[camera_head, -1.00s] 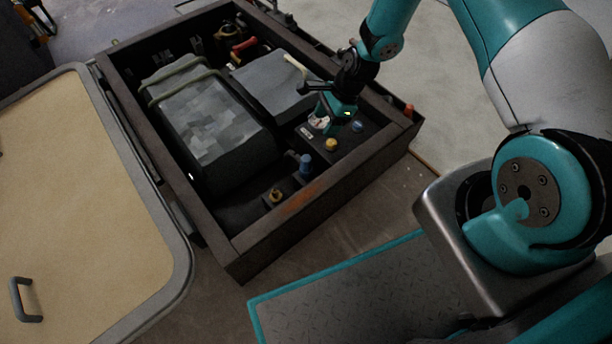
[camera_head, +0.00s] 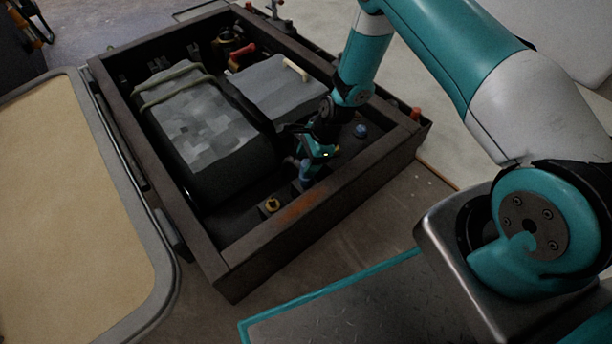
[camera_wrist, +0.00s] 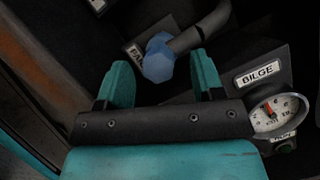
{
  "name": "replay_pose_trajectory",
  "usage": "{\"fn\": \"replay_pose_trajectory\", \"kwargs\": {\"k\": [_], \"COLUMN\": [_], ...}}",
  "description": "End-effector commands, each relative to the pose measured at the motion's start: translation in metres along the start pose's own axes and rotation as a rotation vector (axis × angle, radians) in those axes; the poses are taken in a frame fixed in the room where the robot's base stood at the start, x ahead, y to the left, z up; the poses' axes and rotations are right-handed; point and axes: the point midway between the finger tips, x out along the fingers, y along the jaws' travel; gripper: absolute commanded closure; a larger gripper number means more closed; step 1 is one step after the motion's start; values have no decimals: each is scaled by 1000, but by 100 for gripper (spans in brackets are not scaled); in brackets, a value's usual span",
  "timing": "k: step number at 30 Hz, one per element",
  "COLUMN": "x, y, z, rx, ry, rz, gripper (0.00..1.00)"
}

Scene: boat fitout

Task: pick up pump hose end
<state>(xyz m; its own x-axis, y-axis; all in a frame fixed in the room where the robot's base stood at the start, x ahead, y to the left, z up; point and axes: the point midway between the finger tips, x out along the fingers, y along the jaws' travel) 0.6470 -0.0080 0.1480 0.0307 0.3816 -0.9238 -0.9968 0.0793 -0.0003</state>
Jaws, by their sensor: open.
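The pump hose end looks to be the blue hex-shaped fitting (camera_wrist: 158,60) on a short grey hose (camera_wrist: 203,32), seen in the wrist view. In the head view, the blue fitting (camera_head: 304,171) shows just below my gripper (camera_head: 312,154), partly covered by it. In the wrist view, my gripper (camera_wrist: 160,66) is open, with one teal finger on each side of the blue fitting. Gaps show between the fitting and both fingers. I cannot tell how far the fingers reach down beside it.
A dark open box (camera_head: 225,270) surrounds the gripper with raised walls. Inside are a grey strapped block (camera_head: 200,125), a brass fitting (camera_head: 273,204) and a blue knob (camera_head: 360,131). A gauge (camera_wrist: 277,110) and BILGE label (camera_wrist: 257,74) sit right of the gripper. A tan lid (camera_head: 80,200) lies left.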

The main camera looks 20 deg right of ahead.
Motion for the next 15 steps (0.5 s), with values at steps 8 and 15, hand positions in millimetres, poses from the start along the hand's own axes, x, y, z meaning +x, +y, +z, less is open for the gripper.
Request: {"fn": "replay_pose_trajectory", "kwargs": {"k": [8,15], "x": [38,36], "y": [2,2], "z": [-2,0], "rx": [-1,0], "ry": [0,0], "rz": [0,0], "gripper": [39,48]}}
